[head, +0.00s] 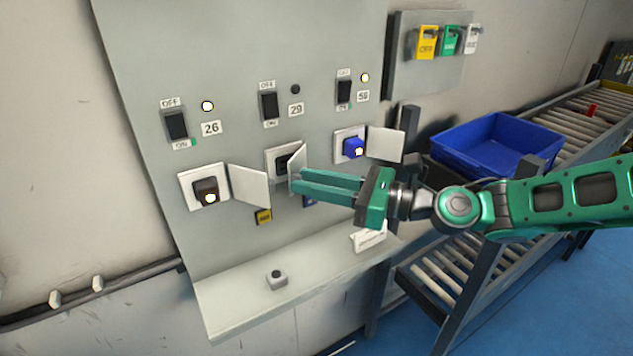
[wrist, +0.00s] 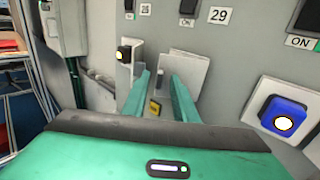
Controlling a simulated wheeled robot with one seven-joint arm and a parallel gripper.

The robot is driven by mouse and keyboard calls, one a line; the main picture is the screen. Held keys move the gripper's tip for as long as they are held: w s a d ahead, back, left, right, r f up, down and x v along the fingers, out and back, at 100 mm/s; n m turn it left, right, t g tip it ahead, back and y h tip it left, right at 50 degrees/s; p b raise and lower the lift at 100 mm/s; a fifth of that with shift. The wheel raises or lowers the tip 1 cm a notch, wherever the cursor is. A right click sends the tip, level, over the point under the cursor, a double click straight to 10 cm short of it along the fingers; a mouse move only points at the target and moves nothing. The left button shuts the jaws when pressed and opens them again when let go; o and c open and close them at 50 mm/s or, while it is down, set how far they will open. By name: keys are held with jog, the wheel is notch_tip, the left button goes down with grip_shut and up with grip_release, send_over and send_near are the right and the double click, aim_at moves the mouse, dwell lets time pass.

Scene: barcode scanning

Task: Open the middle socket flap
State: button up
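The middle socket (head: 280,158) is on the grey panel below label 29. Its white flap (head: 297,168) stands partly open, swung out toward the right; I see dark socket inside at its left. My gripper (head: 297,181) reaches in from the right with its tips close to this flap. In the wrist view, my gripper (wrist: 160,76) has its two green fingers spread apart with nothing held between them. The flap (wrist: 188,68) shows beside and behind the right finger; I cannot tell if they touch.
The left socket's black plug (head: 206,190) and the right socket's blue plug (head: 353,146) sit behind open flaps (head: 249,186) (head: 386,144) on either side. A shelf (head: 300,272) with a small grey block (head: 276,280) lies below. A blue crate (head: 490,145) stands on rollers.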

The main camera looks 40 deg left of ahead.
grip_shut()
jog(key=shift+w, duration=0.15)
dwell(1.4)
